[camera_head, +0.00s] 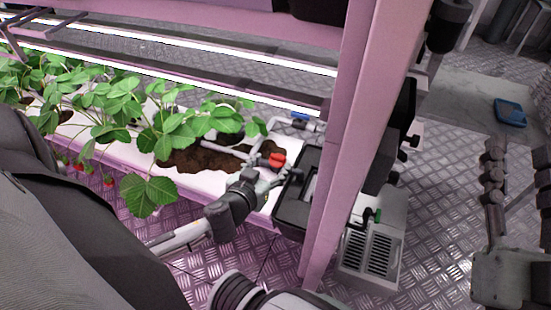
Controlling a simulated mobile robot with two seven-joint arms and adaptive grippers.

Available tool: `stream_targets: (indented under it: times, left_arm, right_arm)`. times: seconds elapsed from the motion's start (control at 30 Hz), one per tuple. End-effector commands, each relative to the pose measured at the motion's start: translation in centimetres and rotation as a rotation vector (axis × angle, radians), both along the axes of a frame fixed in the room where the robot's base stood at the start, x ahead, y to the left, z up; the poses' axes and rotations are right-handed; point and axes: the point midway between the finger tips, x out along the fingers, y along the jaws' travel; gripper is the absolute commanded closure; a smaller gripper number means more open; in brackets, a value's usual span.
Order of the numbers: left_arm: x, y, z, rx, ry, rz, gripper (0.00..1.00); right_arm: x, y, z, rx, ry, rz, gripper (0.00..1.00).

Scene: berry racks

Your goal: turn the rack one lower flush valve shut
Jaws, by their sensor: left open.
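A red valve handle (272,161) sits on the grey pipework at the right end of the white planting trough (120,150). A blue valve handle (300,117) sits further back on the same pipework. No label shows which of them is the lower flush valve. My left gripper (277,178) is open, with its fingers just below and in front of the red handle; I cannot tell whether they touch it. My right gripper (517,160) is at the far right, fingers up, apart and empty, away from the rack.
Strawberry plants (150,115) with red berries fill the trough. A pink rack post (350,140) stands right of the valves. A black bin (293,214) is beside the pipe end.

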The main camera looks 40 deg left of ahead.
Motion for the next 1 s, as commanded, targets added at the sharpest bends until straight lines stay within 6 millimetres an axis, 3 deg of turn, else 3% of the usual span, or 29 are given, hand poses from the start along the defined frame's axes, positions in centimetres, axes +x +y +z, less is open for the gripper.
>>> stream_targets:
  times: [0.1,0.3,0.63,1.0]
  left_arm:
    - [1.9,0.5,-0.8,0.002,-0.001,-0.001,0.41]
    - [3.7,0.9,-1.7,0.000,0.002,0.000,0.41]
    - [4.0,1.0,-1.8,-0.001,0.004,0.001,0.41]
    - [4.0,1.0,-1.8,-0.001,0.004,0.001,0.87]
  right_arm:
    - [-0.1,-0.1,0.3,0.010,-0.027,-0.002,0.60]
    - [-0.2,-0.3,0.9,0.021,-0.062,-0.006,0.60]
    - [-0.2,-0.3,1.0,0.024,-0.068,-0.006,0.60]
    - [-0.2,-0.3,1.0,0.023,-0.067,-0.006,0.60]
